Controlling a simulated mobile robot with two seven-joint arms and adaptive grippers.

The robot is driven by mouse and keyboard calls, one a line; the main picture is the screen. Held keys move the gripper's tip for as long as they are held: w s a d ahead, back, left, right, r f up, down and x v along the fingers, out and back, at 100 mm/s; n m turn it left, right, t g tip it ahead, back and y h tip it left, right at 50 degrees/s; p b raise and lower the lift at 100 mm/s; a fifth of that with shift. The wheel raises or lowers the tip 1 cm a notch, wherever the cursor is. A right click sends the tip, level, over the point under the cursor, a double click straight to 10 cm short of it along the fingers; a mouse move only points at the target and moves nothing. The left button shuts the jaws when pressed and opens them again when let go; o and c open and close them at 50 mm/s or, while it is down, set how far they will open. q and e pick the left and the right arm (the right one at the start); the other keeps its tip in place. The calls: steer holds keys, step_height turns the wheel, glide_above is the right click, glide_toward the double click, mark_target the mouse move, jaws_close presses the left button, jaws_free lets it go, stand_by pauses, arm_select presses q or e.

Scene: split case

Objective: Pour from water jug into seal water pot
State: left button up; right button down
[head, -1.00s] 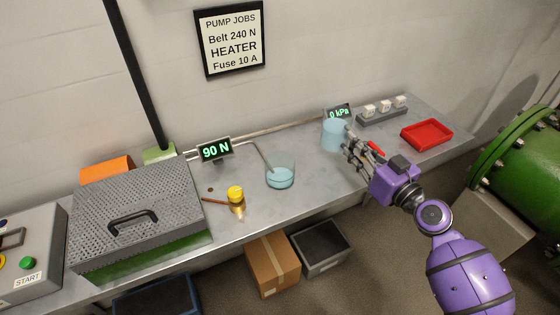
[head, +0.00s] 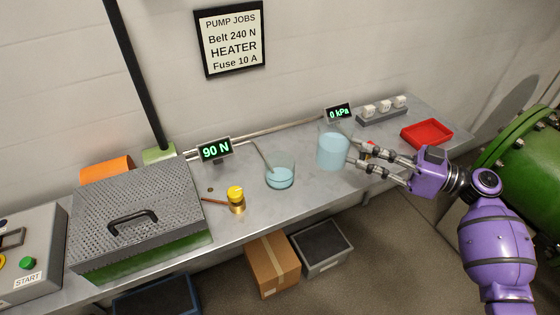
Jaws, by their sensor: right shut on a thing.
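The water jug (head: 332,152) is a clear vessel holding pale blue water, upright at the right part of the bench. My right gripper (head: 356,154) comes from the right and is shut on the jug's right side. Whether the jug's base touches the bench is hard to tell. The seal water pot (head: 281,177) is a clear round pot, left of the jug, with a little blue water at its bottom. A thin bent pipe (head: 260,157) reaches down to it. My left gripper is out of view.
A yellow-topped brass piece (head: 236,198) stands left of the pot. A 90 N display (head: 215,150) and a 0 kPa display (head: 338,113) stand behind. A red tray (head: 427,134) and switch block (head: 381,110) are at right. Bench between pot and jug is clear.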

steer(key=s+f, duration=0.3)
steer(key=f, duration=0.4)
steer(key=shift+s+a+f, duration=0.3)
steer(key=shift+s, duration=0.1)
steer(key=shift+r, duration=0.1)
steer(key=g+h, duration=0.4)
steer(key=h, duration=0.2)
glide_toward(329, 160)
steer(key=x, duration=0.5)
steer(key=shift+a+r+h, duration=0.15)
steer(key=shift+a+h, duration=0.05)
steer(key=shift+h, duration=0.2)
steer(key=shift+w+a+r+g+h, duration=0.25)
steer(key=shift+a+r+g+h, duration=0.2)
steer(key=shift+r, duration=0.2)
steer(key=shift+w+a+r+g+h, duration=0.15)
steer(key=shift+w+a+g+h, duration=0.25)
steer(key=shift+h, duration=0.45)
steer(key=shift+w+a+r+g+h, duration=0.15)
steer(key=shift+a+r+g+h, duration=0.2)
steer(key=shift+r+h, duration=0.15)
steer(key=shift+w+a+r+g+h, duration=0.2)
steer(key=shift+a+r+g+h, duration=0.1)
steer(key=shift+a+r+h, duration=0.15)
stand_by(2.3)
